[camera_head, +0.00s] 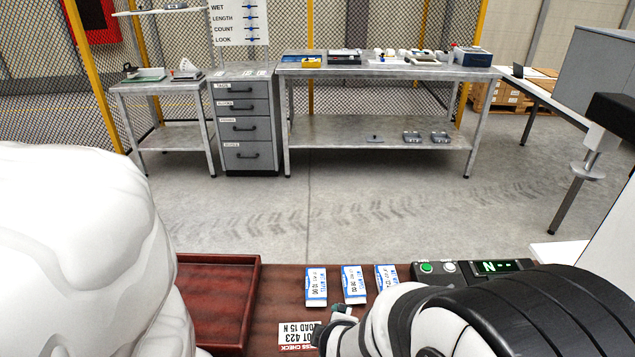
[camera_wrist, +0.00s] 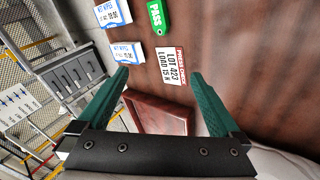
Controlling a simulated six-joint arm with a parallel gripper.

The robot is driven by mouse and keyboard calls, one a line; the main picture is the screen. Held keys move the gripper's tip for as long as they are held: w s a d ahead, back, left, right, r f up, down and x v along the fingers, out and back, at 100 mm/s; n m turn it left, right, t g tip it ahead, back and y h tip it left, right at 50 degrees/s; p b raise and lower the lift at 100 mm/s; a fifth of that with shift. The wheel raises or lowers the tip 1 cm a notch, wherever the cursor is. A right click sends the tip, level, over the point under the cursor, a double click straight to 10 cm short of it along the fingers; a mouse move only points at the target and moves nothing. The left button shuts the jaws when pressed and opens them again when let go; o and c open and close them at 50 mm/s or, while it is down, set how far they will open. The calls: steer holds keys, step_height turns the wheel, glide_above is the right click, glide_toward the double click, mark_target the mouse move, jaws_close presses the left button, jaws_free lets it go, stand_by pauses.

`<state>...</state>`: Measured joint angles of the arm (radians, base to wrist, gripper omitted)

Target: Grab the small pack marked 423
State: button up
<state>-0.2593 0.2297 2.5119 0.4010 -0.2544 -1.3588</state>
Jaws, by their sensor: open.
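Three small blue-and-white packs lie in a row on the red-brown table: a left pack (camera_head: 316,287), a middle pack (camera_head: 353,285) and a right pack (camera_head: 386,277), partly hidden by my arm. Their small print is too blurred to read surely. A white card (camera_head: 298,334) reading LOT 423, LOAD 15 N lies nearer; it also shows in the wrist view (camera_wrist: 171,66). My gripper (camera_wrist: 159,74) is open and empty, its green fingers either side of the card in that view. Two packs show there, one (camera_wrist: 126,53) near the left fingertip and another (camera_wrist: 114,13) above.
An empty red-brown tray (camera_head: 252,300) stands left of the packs, also in the wrist view (camera_wrist: 160,128). A button box (camera_head: 437,271) and a lit display (camera_head: 499,267) stand right. A green PASS tag (camera_wrist: 157,17) lies beside the packs. A large white form fills the left foreground.

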mark_target(316, 291)
steer(key=w+f+n+t, duration=0.1)
steer(key=n, duration=0.4)
steer(key=w+a+f+n+t, duration=0.1)
steer(key=w+f+n+t, duration=0.1)
steer(key=n, duration=0.3)
steer(key=w+f+n+t+h, duration=0.1)
steer(key=w+f+n+t, duration=0.1)
steer(key=n, duration=0.3)
steer(key=shift+a+f+n, duration=0.2)
steer(key=shift+a+n, duration=0.2)
steer(key=n, duration=0.1)
steer(key=n+t, duration=0.1)
steer(key=n, duration=0.1)
steer(key=a+n, duration=0.1)
steer(key=shift+s+f+n, duration=0.1)
steer(key=shift+f+n, duration=0.15)
steer(key=shift+n, duration=0.15)
steer(key=shift+n+t, duration=0.3)
steer(key=x, duration=1)
steer(key=shift+a, duration=0.2)
steer(key=x, duration=0.5)
steer(key=shift+w+d+f, duration=0.1)
steer(key=shift+w+f, duration=0.15)
steer(key=shift+f, duration=0.1)
steer(key=c, duration=1.4)
